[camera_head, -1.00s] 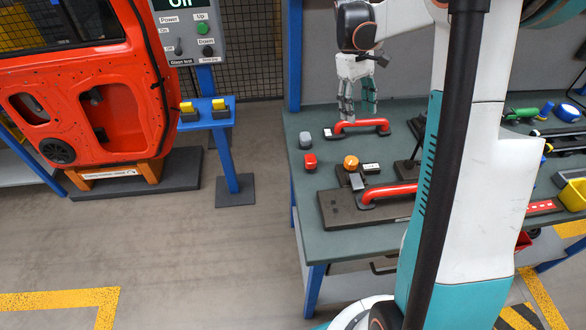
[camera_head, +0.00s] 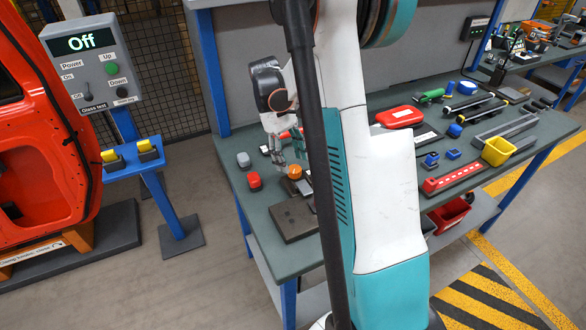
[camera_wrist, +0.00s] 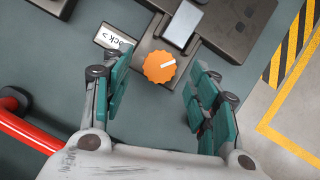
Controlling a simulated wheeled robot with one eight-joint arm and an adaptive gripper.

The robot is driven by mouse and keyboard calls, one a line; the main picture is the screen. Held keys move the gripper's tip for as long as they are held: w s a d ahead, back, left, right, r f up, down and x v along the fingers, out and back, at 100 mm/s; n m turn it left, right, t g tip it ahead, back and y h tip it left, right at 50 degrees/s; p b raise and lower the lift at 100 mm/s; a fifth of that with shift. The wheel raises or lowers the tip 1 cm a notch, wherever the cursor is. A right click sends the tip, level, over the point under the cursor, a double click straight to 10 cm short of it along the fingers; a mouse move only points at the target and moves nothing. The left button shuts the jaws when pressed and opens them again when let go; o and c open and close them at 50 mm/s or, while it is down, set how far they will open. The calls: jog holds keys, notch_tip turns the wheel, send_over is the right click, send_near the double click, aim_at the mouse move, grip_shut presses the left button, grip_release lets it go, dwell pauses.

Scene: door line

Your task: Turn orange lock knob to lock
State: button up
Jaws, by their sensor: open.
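The orange lock knob (camera_wrist: 159,67) is a round scalloped dial with a white mark pointing to the upper right in the wrist view. It sits on a dark fixture beside a grey metal latch piece (camera_wrist: 182,23). A white label (camera_wrist: 114,39) with partly readable lettering lies to its left. My gripper (camera_wrist: 157,92) is open, its two teal-padded fingers on either side of the knob in this view; I cannot tell whether they are at its height. In the head view the knob (camera_head: 295,172) shows just right of and below my gripper (camera_head: 291,163). My arm hides part of the fixture.
A red handle (camera_wrist: 30,128) lies left of the gripper. A red button (camera_head: 254,181) and a grey button (camera_head: 243,160) stand left of the knob. A dark plate (camera_head: 296,219) lies in front.

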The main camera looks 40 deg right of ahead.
aim_at(295, 170)
jog(key=shift+b+x, duration=0.3)
jog(key=shift+x, duration=0.95)
jog(key=shift+c, duration=0.5)
jog(key=c, duration=1)
jog(key=shift+o, duration=0.2)
jog(key=shift+m, duration=0.3)
jog(key=m+y, duration=0.1)
jog(key=m, duration=0.2)
jog(key=shift+d+y+p, duration=0.1)
jog(key=shift+y+p, duration=0.2)
jog(key=m, duration=0.2)
jog(key=m+t+y, duration=0.1)
jog(key=m, duration=0.2)
jog(key=shift+d+y, duration=0.1)
jog(key=shift+y, duration=0.2)
jog(key=m+t+y, duration=0.1)
jog(key=m, duration=0.3)
jog(key=shift+s+p, duration=0.1)
jog(key=shift+p, duration=0.3)
jog(key=shift+m+t+y, duration=0.3)
jog(key=shift+m+t, duration=0.5)
jog(key=shift+m, duration=1)
